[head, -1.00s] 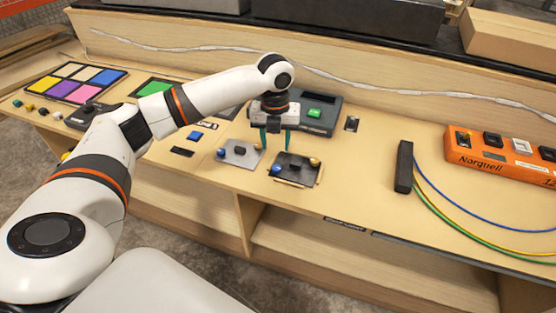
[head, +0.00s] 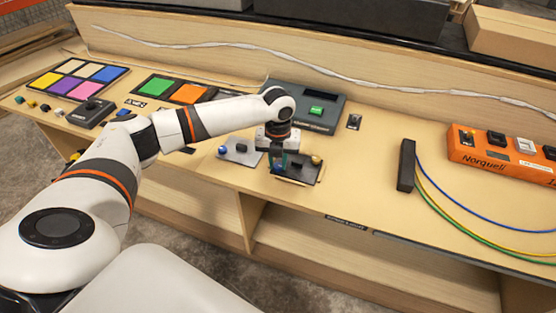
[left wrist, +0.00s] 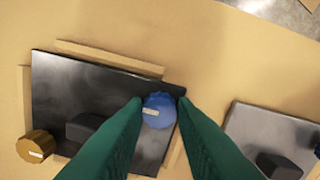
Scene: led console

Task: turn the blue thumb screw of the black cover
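The black cover (head: 307,176) lies on the bench at the middle of the head view, with a brass-coloured screw (head: 316,160) at its right end. In the left wrist view the cover (left wrist: 75,88) fills the left half, with the brass screw (left wrist: 37,147) at its lower left. Its blue thumb screw (left wrist: 159,109) is at the right end, with a white mark facing up. My left gripper (head: 278,167) points down over it. In the wrist view its green fingers (left wrist: 160,112) lie against both sides of the blue screw. My right gripper is not in view.
A grey plate (head: 240,158) with its own blue knob lies left of the cover. Behind stands a dark box with a green button (head: 316,111). An orange power strip (head: 490,152) and a black block (head: 406,165) with cables are at the right.

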